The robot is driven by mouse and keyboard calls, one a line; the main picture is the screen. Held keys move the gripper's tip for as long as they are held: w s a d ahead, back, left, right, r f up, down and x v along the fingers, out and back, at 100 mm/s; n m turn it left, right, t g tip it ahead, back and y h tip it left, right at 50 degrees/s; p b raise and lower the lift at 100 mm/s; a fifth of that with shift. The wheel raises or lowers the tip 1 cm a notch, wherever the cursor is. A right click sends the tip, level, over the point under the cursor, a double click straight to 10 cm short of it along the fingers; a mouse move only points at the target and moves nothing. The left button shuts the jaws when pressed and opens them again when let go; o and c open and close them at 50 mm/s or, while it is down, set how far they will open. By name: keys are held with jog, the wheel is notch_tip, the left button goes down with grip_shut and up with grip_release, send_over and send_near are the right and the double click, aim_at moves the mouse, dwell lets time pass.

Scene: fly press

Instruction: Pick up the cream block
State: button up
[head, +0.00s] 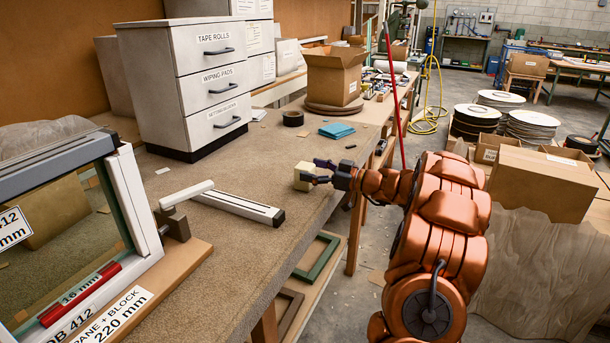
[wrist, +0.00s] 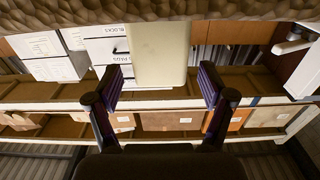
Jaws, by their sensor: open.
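The cream block (head: 303,176) sits on the workbench near its right edge in the head view. My gripper (head: 318,174) reaches in from the right, with its fingertips at the block. In the wrist view the cream block (wrist: 157,45) fills the upper middle, between and beyond the open fingers of my gripper (wrist: 158,78). A gap shows on each side of the block there, so no finger is seen pressing on it. The block's far side is hidden.
A white drawer unit (head: 205,85), black tape roll (head: 293,118), blue pads (head: 337,130) and open carton (head: 334,72) stand farther back on the bench. Bench surface around the block is clear.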

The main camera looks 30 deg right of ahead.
jog(key=shift+x, duration=1.3)
jog(key=c, duration=1.4)
jog(key=shift+r, duration=0.1)
